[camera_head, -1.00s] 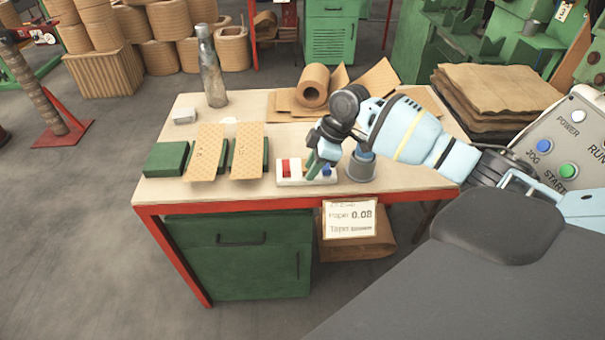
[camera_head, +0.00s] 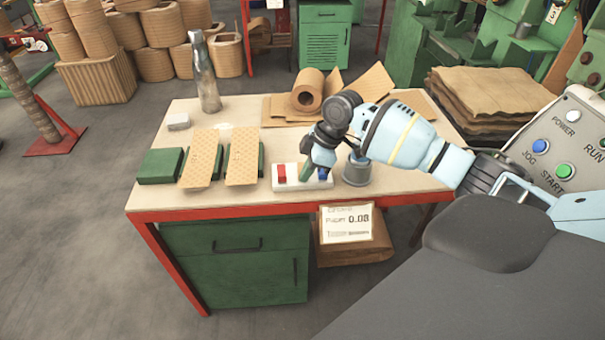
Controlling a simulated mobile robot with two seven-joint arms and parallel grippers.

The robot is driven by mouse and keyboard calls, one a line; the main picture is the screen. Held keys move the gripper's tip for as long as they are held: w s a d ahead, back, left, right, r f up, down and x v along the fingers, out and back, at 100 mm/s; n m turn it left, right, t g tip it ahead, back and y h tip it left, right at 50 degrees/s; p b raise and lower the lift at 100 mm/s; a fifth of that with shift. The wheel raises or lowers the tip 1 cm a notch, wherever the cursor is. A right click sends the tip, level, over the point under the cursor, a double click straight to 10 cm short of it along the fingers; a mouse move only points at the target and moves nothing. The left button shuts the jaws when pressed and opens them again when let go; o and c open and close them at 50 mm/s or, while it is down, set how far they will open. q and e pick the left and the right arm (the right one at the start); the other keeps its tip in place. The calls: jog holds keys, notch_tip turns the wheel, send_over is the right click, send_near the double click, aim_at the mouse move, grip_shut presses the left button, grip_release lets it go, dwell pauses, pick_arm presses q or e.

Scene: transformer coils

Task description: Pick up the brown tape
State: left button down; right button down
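A brown roll with a hollow core (camera_head: 308,90) lies on its side at the back of the table, on flat brown sheets; it is the thing that looks most like the brown tape. My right gripper (camera_head: 309,172) points down over a small white tray (camera_head: 301,184) at the table's front edge, well in front of the roll. A dark green piece shows at its fingertips; whether it is gripped or stands in the tray I cannot tell. The tray also holds a red block (camera_head: 279,173) and a blue block (camera_head: 323,174). My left gripper is not in view.
A grey cylinder (camera_head: 357,171) stands right of the tray, close to my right arm. Two perforated tan boards (camera_head: 242,157) lie over green blocks at left. A metal bottle (camera_head: 204,72) stands at the back left. A sheet stack (camera_head: 492,95) is at right.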

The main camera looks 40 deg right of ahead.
notch_tip(320, 180, up, 10)
jog(key=s+a+r+m+t+h, duration=0.1)
jog(key=s+a+m+t+h, duration=0.1)
jog(key=s+a+m, duration=0.8)
jog(key=a+m+h, duration=0.1)
jog(key=a, duration=0.3)
jog(key=shift+s+a+h+p, duration=0.15)
jog(key=shift+s+h+p, duration=0.15)
jog(key=shift+s, duration=0.05)
